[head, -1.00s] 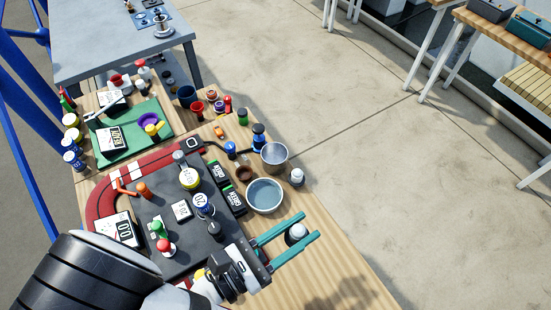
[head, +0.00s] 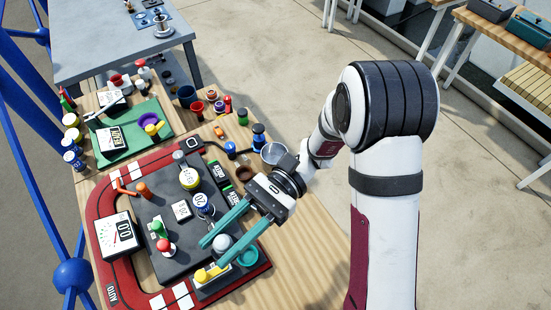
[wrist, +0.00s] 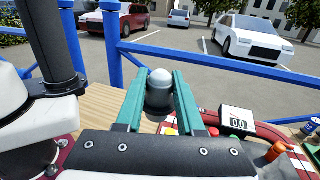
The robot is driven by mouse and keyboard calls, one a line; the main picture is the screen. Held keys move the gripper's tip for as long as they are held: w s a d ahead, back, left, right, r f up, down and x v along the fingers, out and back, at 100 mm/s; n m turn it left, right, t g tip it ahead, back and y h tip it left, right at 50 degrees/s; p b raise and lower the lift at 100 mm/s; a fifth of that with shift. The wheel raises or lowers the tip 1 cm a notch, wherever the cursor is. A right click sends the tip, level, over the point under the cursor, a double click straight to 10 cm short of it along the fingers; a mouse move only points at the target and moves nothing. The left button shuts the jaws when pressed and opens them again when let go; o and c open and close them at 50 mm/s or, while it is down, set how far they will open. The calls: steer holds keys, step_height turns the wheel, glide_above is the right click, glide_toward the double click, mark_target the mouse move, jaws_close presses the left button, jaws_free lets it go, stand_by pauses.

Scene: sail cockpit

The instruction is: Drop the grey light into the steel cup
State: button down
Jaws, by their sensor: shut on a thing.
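The grey light (wrist: 159,88) has a rounded pale grey top and a dark body. My gripper (wrist: 160,83) is shut on it, a teal finger on each side. In the head view my gripper (head: 215,257) is over the lower right of the dark panel, with the grey light's dome (head: 222,243) between its fingers. The steel cup (head: 272,150) stands on the wooden table, up and right of the gripper, partly hidden by my arm. The light is well apart from the cup.
A brown small cup (head: 245,173) and several bottles stand near the steel cup. A green mat (head: 140,152) lies at upper left.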

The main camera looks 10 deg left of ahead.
steer(key=w+a+r+m+t+y, duration=0.1)
steer(key=w+a+m+t+y, duration=0.3)
steer(key=w+m+t+y, duration=0.25)
steer(key=w+a+r+m+t+y, duration=0.1)
steer(key=w+a+m+t+y, duration=0.3)
steer(key=w+t, duration=0.5)
steer(key=w+d+f+m+t+h, duration=0.35)
steer(key=w+d+m+t, duration=0.2)
steer(key=w, duration=0.25)
steer(key=w+d+f+m+t+h, duration=0.3)
steer(key=w+d+f+m+t, duration=0.15)
steer(key=w+t, duration=0.25)
steer(key=shift+m, duration=0.25)
step_height(320, 180, down, 5)
steer(key=shift+w, duration=0.1)
steer(key=shift+c, duration=2.2)
jaws_free()
